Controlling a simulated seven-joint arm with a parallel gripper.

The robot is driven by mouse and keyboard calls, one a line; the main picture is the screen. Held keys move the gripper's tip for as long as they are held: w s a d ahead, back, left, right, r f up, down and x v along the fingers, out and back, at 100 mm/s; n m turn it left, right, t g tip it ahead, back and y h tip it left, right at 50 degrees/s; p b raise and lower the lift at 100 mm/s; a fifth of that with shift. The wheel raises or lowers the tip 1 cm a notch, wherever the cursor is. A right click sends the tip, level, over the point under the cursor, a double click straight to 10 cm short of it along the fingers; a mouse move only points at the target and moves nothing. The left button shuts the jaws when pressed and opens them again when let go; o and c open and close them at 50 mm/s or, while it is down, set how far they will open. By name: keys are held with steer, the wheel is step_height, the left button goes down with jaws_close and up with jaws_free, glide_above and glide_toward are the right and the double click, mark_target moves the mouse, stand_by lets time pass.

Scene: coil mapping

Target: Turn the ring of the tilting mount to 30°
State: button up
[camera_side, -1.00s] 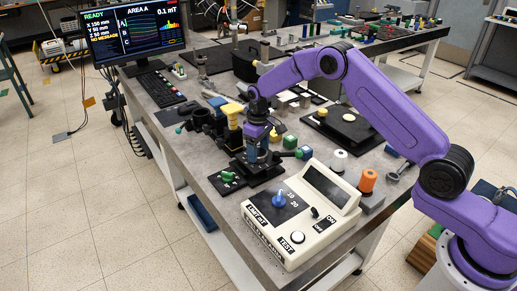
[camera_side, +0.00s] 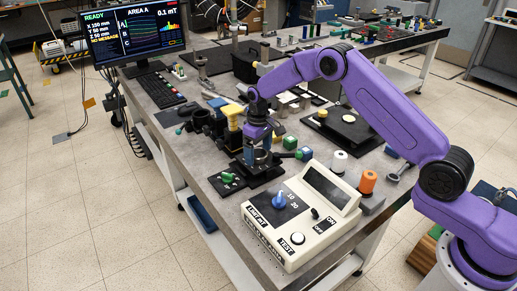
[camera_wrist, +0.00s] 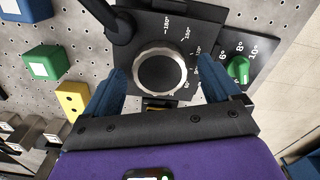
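The tilting mount's ring (camera_wrist: 160,72) is a silver, knurled round rim with a dark centre, on a black plate with white degree marks. In the wrist view it lies between my gripper's (camera_wrist: 164,85) two blue fingers. The fingers stand apart on either side of it, with a visible gap, so the gripper is open. The marks run around the ring's right side; I cannot read which one the ring is set to. In the side view my gripper (camera_side: 258,152) points down over the black mount (camera_side: 262,173), and the ring is partly hidden.
A green knob (camera_wrist: 238,68) on a small plate marked 6°, 8°, 10° is close to my right finger. Green (camera_wrist: 46,62) and yellow (camera_wrist: 72,99) blocks lie left.

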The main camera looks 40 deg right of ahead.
mark_target(258, 153)
steer(key=shift+r, duration=0.1)
step_height(258, 153, up, 17)
steer(key=shift+r, duration=0.15)
stand_by(0.4)
steer(key=s+a+r+n, duration=0.2)
steer(key=s+a, duration=0.1)
steer(key=s, duration=0.7)
steer(key=s+a+r+n, duration=0.2)
steer(key=s+a, duration=0.1)
steer(key=s, duration=0.8)
steer(key=s+d+f+n, duration=0.1)
steer(key=s+d, duration=0.2)
steer(key=s, duration=0.5)
steer(key=s+d+f+n, duration=0.2)
steer(key=s+d, duration=0.1)
steer(key=s, duration=0.5)
steer(key=s+d+f+n, duration=0.1)
steer(key=s+d, duration=0.2)
steer(key=s, duration=0.5)
steer(key=shift+d+f+n, duration=0.3)
steer(key=shift+d+n, duration=0.05)
steer(key=shift+n, duration=0.05)
